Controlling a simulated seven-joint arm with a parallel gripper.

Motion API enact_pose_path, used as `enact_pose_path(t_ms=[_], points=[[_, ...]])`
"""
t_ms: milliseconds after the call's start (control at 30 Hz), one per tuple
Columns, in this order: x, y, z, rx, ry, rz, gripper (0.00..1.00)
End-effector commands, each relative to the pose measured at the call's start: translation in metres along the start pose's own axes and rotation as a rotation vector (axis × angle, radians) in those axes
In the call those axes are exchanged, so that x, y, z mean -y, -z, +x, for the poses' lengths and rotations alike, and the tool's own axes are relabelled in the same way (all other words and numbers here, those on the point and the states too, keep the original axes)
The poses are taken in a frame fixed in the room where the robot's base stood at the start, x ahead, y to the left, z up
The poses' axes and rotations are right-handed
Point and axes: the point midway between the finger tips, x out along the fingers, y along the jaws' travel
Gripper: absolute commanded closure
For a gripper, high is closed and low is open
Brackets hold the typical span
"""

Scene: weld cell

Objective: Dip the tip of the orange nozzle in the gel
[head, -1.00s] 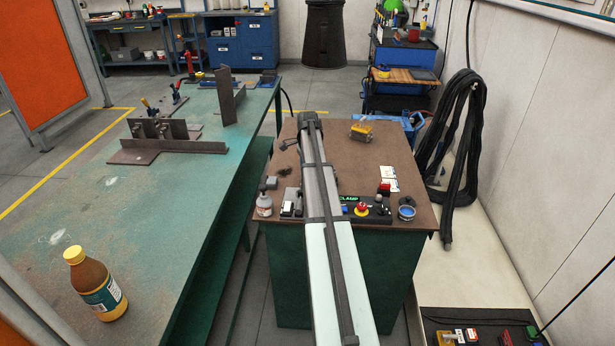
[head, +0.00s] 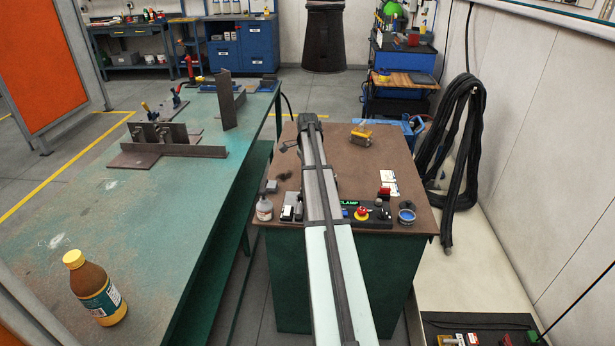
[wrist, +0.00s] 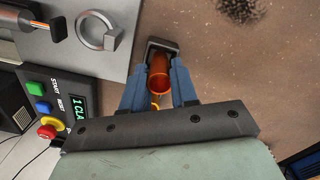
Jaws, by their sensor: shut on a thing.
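In the wrist view my gripper (wrist: 161,72) has its two blue fingers shut on the orange nozzle (wrist: 159,82). The nozzle is a short orange tube, with its open round end facing the camera. A dark squared piece shows around its far end; I cannot tell whether it is a holder or part of the fingers. The nozzle's tip is hidden. In the head view my arm hides the gripper and nozzle. A small blue round tin (head: 407,216), perhaps the gel, stands at the right front of the brown bench top (head: 345,165), apart from my gripper.
A control box with a red-yellow button (head: 362,213) sits left of the tin. A grey metal fixture (wrist: 90,50) lies close left of my gripper.

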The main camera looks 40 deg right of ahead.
Motion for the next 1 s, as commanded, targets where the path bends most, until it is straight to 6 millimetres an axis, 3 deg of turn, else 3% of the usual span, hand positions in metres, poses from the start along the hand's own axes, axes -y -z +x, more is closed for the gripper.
enact_pose_path(t_ms=[300,600,767,1000], points=[[0.001,0.0,-0.054,-0.001,0.002,0.0,1.0],[-0.001,0.006,-0.087,-0.009,-0.013,0.008,1.0],[-0.013,0.039,-0.091,-0.025,-0.04,0.049,1.0],[-0.061,0.118,-0.089,-0.045,-0.083,0.159,1.0]])
